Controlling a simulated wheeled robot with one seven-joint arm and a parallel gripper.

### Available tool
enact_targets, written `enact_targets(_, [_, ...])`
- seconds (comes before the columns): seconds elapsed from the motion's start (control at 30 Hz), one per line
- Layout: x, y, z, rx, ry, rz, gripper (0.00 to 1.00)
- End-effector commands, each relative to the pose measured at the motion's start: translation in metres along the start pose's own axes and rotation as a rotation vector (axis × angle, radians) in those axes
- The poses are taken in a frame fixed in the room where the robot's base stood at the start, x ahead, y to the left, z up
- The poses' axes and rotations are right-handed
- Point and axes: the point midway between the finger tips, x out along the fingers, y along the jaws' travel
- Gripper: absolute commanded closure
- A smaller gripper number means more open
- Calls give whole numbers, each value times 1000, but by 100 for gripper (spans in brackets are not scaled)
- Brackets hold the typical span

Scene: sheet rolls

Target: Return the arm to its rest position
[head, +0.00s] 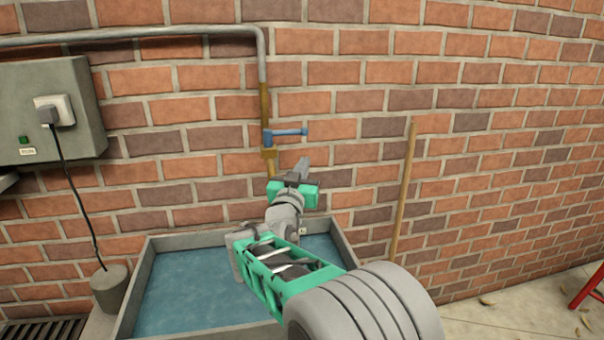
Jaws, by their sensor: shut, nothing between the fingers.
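My arm reaches from the lower right of the head view up towards the brick wall, with green and grey links. My gripper (297,173) is at its far end, above the back edge of the basin. Its dark fingers are together, with nothing between them. I cannot tell whether the gripper touches the pipe.
A grey basin (134,286) of blue water stands under my arm. A wooden pole (402,190) leans on the brick wall. A grey box (85,110) with a plug and cable (72,185) is at left. A red stool (588,290) stands at far right.

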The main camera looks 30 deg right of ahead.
Motion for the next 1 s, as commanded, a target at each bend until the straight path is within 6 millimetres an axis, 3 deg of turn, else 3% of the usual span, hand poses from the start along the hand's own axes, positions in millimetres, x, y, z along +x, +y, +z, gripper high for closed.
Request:
enact_targets(0.17, [-7,2,1,3,-19,-3,100])
enact_targets(0.27, [-16,3,9,15,-147,-15,100])
enact_targets(0.33, [-38,1,25,17,-327,-50,100])
enact_targets(0.37, [-54,-2,34,11,-421,-77,100])
enact_targets(0.47, [-132,-12,64,-51,-758,-215,100])
enact_targets(0.5, [-167,-14,72,-89,-874,-280,100])
enact_targets(0.6, [-252,-12,84,-204,-1117,-442,100])
enact_targets(0.7, [-320,0,87,-314,-1282,-579,100])
enact_targets(0.83, [-367,13,88,-404,-1390,-679,100])
enact_targets(1.0, [-375,16,89,-421,-1409,-698,100])
